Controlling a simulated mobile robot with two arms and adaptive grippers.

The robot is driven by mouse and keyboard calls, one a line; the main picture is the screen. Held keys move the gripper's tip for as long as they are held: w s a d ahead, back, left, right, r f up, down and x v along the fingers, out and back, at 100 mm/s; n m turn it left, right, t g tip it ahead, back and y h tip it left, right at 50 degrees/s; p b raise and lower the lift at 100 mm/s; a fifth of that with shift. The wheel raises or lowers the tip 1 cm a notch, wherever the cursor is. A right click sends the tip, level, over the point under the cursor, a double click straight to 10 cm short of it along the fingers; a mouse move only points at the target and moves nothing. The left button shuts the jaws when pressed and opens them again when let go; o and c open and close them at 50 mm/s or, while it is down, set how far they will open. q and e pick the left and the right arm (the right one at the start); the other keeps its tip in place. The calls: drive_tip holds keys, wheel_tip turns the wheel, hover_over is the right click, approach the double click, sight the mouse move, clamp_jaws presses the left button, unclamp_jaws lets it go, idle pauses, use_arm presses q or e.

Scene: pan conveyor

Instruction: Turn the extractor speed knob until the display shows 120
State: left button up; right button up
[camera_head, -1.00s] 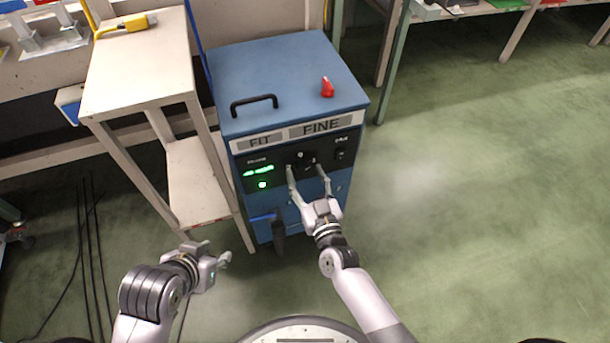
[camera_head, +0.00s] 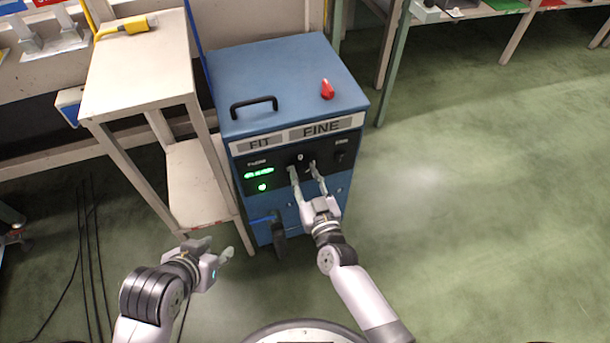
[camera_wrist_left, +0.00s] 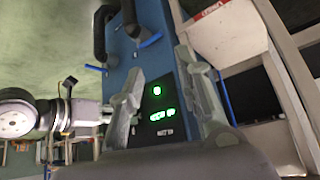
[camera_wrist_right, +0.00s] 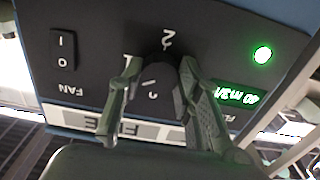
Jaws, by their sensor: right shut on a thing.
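The extractor (camera_head: 285,80) is a blue cabinet with a black control panel on its front. The dark knob (camera_wrist_right: 157,80) sits mid-panel, with scale marks such as a 2 around it. My right gripper (camera_head: 304,168) reaches up to the panel and is shut on the knob, one finger on each side, as the right wrist view shows. My left gripper (camera_head: 215,250) is open and empty, low in front of the cabinet.
A green round lamp (camera_head: 262,187) glows under the display. A FAN rocker switch (camera_wrist_right: 63,49) is on the panel's other side. A red beacon (camera_head: 327,88) and black handle (camera_head: 254,105) are on top. A pale table (camera_head: 140,75) stands close at left; floor at right is clear.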

drive_tip(key=shift+c, duration=1.3)
